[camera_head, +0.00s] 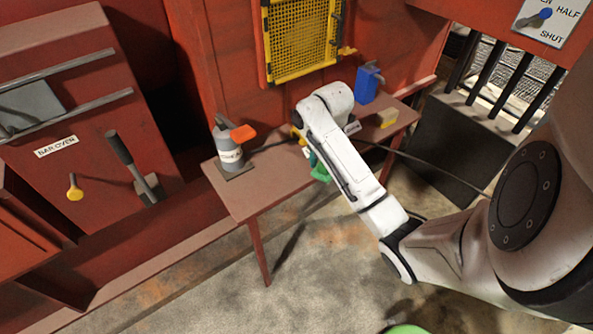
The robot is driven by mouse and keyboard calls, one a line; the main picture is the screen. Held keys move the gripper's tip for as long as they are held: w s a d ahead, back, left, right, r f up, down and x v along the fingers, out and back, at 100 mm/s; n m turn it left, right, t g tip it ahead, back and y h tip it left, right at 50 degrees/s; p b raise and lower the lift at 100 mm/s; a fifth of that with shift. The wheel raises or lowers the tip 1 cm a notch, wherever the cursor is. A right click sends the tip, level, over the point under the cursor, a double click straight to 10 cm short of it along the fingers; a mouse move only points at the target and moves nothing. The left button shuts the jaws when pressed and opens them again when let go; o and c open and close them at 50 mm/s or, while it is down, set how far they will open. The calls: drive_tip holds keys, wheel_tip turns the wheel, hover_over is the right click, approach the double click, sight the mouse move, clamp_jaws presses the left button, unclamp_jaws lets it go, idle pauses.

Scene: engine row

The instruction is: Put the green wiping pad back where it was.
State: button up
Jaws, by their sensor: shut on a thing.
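A green piece (320,168), which I take for the green wiping pad, shows beside my white wrist, over the front edge of the brown bench (262,195). My gripper (311,158) is mostly hidden behind my own arm; it is shut on the green pad, of which only a part shows. I cannot tell whether the pad touches the bench top.
A dark cable runs across. A yellow mesh panel (303,40) hangs behind. Bright green (408,329) shows at the bottom edge.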

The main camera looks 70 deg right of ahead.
drive_tip(key=w+d+f+b, duration=0.3)
drive_tip(key=w+d+b, duration=0.1)
drive_tip(key=w, duration=0.3)
hover_over(297, 173)
drive_tip(key=f, duration=0.3)
drive_tip(key=s+f, duration=0.1)
drive_tip(key=f, duration=0.1)
drive_tip(key=shift+a, duration=0.4)
drive_tip(key=shift+w+d+f, duration=0.15)
drive_tip(key=shift+w+f, duration=0.15)
drive_tip(key=shift+f, duration=0.2)
drive_tip(key=shift+w+d+f, duration=0.15)
drive_tip(key=shift+w+f, duration=0.15)
drive_tip(key=shift+f, duration=1.55)
drive_tip(key=o, duration=0.9)
drive_tip(key=shift+o, duration=0.2)
drive_tip(key=shift+r, duration=0.15)
wheel_tip(297, 173, up, 12)
drive_tip(key=shift+b, duration=0.4)
